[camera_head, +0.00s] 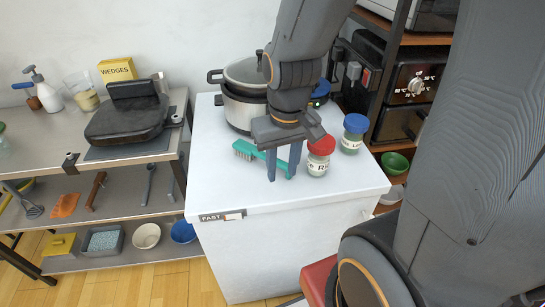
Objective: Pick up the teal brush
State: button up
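The teal brush (245,150) lies on the white cabinet top (220,188), with its bristles toward the left and its handle running right, behind my gripper. My gripper (283,178) points down over the handle end, with its two blue-grey fingers apart. One finger shows in front of the brush and the other to its right. The handle passes partly behind the fingers. I cannot tell whether the fingers touch the brush or only overlap it in this view.
A jar with a red lid (320,154) stands close to the right of my gripper. A blue-lidded jar (354,133) stands farther right. A pot (242,105) sits behind. The front left of the cabinet top is clear. A shelf (120,170) with kitchenware stands left.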

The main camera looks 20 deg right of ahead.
aim_at(244, 149)
jog(key=k, duration=0.5)
jog(key=u, duration=1.3)
jog(key=k, duration=0.85)
jog(key=z, duration=0.95)
jog(key=i, duration=1)
jog(key=u, duration=0.05)
